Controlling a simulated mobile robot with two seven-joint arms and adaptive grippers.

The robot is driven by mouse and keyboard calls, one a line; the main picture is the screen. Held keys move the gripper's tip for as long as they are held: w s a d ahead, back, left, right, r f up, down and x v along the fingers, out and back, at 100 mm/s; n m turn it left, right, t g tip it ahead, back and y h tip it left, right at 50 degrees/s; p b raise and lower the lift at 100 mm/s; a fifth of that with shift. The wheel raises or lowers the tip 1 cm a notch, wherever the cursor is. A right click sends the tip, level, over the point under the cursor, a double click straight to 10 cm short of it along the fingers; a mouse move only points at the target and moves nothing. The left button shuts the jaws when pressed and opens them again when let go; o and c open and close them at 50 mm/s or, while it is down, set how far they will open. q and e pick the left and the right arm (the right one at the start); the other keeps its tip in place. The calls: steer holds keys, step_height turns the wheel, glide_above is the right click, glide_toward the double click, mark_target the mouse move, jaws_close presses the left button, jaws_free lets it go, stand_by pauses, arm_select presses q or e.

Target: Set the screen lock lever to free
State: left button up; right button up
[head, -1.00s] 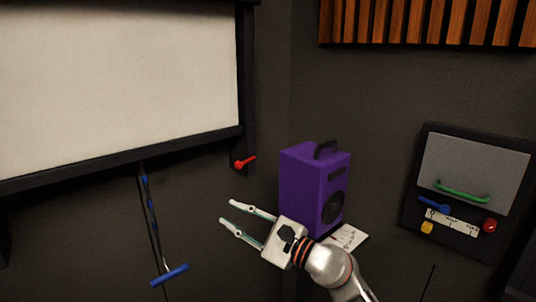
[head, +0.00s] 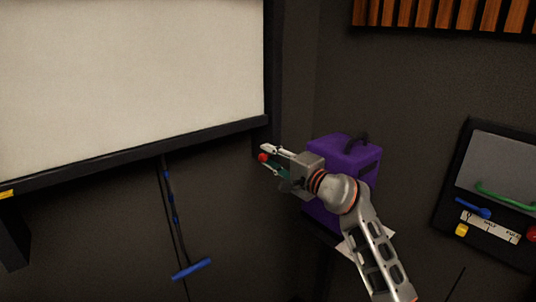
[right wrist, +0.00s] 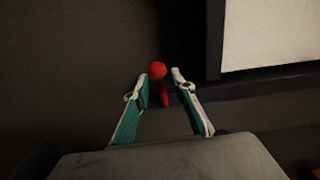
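The red screen lock lever (head: 263,157) is at the lower right corner of the white screen (head: 130,80). Its round knob and short stem also show in the right wrist view (right wrist: 157,70). My right gripper (head: 269,159) is open at the lever, with one finger above and one below it in the head view. In the right wrist view the lever lies between the two fingers (right wrist: 160,78), with gaps visible beside the knob. I cannot tell whether either finger touches it. Part of the lever is hidden behind the fingers in the head view. My left gripper is not in view.
A purple speaker box (head: 345,152) stands just behind and right of my right gripper. A blue-handled pull cord (head: 191,268) hangs below the screen. A wall panel (head: 490,165) with a green handle and coloured controls is at the far right.

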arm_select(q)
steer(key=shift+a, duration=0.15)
arm_select(e)
steer(key=shift+w+a, duration=0.35)
steer(key=shift+w, duration=0.15)
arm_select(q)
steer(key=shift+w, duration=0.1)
arm_select(e)
jaws_close()
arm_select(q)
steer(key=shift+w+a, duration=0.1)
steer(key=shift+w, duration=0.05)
arm_select(e)
steer(key=shift+f, duration=0.1)
